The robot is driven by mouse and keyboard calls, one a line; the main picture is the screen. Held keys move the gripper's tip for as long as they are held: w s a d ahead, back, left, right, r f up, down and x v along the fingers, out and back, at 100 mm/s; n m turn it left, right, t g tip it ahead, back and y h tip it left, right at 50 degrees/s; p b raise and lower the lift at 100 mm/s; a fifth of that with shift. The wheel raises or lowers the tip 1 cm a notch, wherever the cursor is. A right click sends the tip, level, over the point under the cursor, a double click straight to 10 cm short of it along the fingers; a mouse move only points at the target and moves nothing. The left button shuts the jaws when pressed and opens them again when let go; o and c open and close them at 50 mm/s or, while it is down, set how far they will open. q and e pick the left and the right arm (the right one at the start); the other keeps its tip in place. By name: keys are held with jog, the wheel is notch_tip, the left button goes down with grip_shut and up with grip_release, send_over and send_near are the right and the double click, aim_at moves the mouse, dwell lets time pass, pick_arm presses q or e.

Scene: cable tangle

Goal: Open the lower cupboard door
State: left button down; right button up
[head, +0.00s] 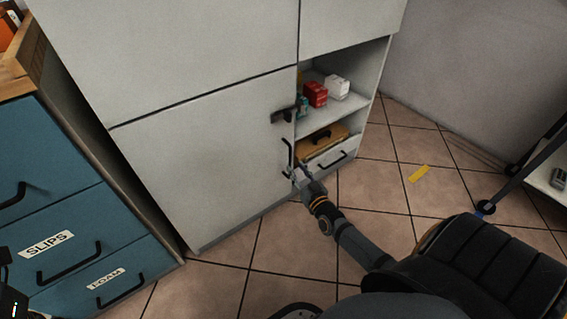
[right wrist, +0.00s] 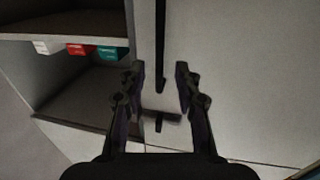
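The lower cupboard door (head: 205,165) is a pale grey panel and looks shut. Its black vertical bar handle (head: 287,156) is near its right edge. A dark latch-like piece (head: 284,115) sits above the handle. My right gripper (head: 297,173) is at the handle's lower part. In the right wrist view, which appears upside down, the right gripper (right wrist: 160,76) is open, with the handle (right wrist: 160,45) lined up between its fingers. I cannot tell whether they touch it. The latch-like piece also shows there (right wrist: 161,122).
Open shelves right of the door hold a red box (head: 315,94), a white box (head: 337,87) and a tan case (head: 322,142). A blue drawer unit (head: 60,210) stands at the left. Tiled floor (head: 225,285) before the door is clear; a yellow strip (head: 419,173) lies right.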

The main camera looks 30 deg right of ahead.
aim_at(290, 160)
jog(key=w, duration=0.2)
jog(key=w+b, duration=0.1)
jog(key=w, duration=0.1)
jog(key=w+b, duration=0.1)
jog(key=w, duration=0.1)
jog(key=shift+w+d+f, duration=0.1)
jog(key=shift+w+d, duration=0.05)
jog(key=shift+d, duration=0.25)
grip_shut()
